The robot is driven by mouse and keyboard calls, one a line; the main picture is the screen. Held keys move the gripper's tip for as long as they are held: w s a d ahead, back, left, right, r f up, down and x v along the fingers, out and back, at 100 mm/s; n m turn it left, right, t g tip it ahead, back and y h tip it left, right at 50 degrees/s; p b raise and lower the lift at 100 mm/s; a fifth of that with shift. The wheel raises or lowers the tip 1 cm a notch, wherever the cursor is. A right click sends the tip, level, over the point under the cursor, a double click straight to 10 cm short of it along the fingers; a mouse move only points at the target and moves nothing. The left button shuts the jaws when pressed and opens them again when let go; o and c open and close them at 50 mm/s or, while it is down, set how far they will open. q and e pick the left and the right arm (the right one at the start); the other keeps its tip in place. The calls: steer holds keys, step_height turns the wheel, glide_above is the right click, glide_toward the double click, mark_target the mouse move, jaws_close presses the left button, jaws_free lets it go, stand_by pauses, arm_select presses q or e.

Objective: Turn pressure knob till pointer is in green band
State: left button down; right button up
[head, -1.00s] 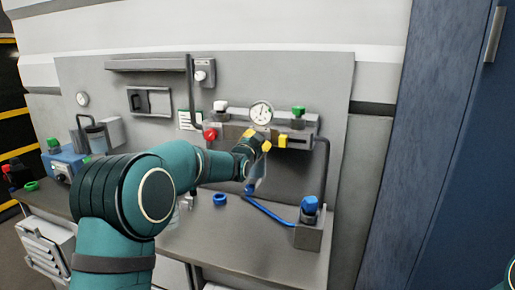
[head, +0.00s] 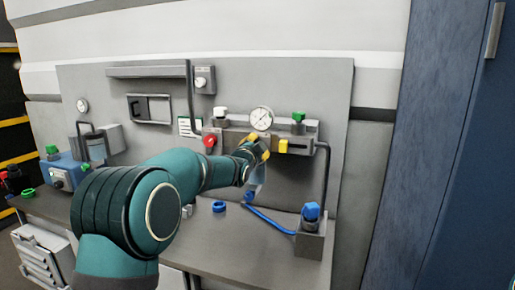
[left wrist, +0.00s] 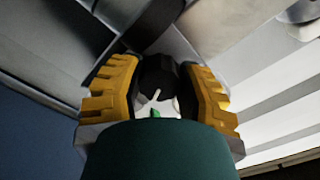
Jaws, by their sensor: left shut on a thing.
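The round white pressure gauge (head: 261,118) with a dark pointer stands on the grey manifold on the back panel. Its pointer appears to lean up and right; the green band is too small to make out in the head view. My left gripper (head: 258,147), with yellow fingers, is just below the gauge and hides the knob there. In the left wrist view, my left gripper (left wrist: 160,90) is shut around a dark round knob (left wrist: 158,74). A white pointer-like mark and a small green patch show below the knob. My right gripper is out of view.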

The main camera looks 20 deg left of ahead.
arm_select(q)
steer(key=c, duration=0.5)
jaws_free()
steer(key=shift+s, duration=0.1)
steer(key=s, duration=1.1)
steer(key=shift+s+a, duration=0.2)
steer(key=shift+s, duration=0.2)
